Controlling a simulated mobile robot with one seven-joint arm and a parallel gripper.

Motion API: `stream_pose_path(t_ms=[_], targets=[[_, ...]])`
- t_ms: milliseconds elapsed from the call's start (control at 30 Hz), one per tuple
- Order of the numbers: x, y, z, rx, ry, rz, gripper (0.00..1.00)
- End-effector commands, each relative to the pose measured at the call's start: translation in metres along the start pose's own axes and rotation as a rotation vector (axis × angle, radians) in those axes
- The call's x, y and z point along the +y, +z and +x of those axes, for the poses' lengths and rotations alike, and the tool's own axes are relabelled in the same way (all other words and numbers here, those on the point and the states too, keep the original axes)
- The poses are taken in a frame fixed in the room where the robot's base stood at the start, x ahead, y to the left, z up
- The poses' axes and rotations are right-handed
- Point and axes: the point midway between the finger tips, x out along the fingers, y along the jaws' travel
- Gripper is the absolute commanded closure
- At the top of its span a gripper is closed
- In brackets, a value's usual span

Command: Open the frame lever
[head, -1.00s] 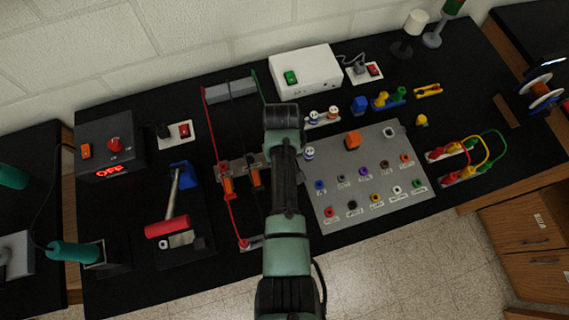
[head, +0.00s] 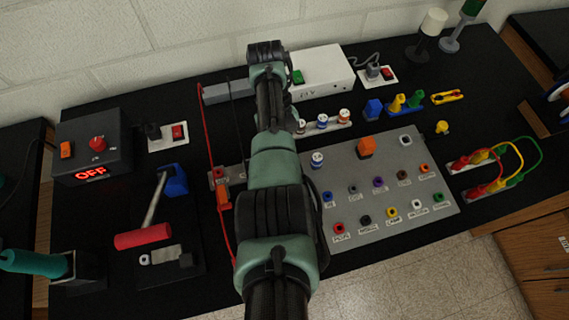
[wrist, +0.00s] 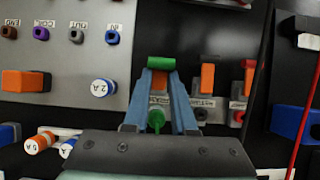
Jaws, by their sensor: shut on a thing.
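In the wrist view three orange levers stand in a row on small grey mounts: one between my fingers (wrist: 159,82), a middle one (wrist: 207,81) and a right one (wrist: 248,78). My gripper (wrist: 160,76) has its blue fingers closed in on the left lever. A green piece (wrist: 161,63) lies across at the fingertips, and another green part (wrist: 157,118) shows between the fingers. In the head view one orange lever (head: 223,194) shows beside the red cord (head: 208,130); my arm hides the other levers and my gripper.
A grey panel (head: 400,200) of coloured sockets lies right of my arm. A white box (head: 325,74) stands behind.

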Motion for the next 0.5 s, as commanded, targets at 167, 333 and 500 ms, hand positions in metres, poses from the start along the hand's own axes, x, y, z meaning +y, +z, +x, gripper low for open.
stream_pose_path(t_ms=[167,333,500], targets=[[-0.0002,0.0,0.001,-0.005,0.0,-0.001,1.0],[-0.0003,0.0,0.0012,-0.005,-0.001,-0.001,1.0],[-0.0002,0.0,0.0012,-0.005,-0.001,-0.001,0.56]])
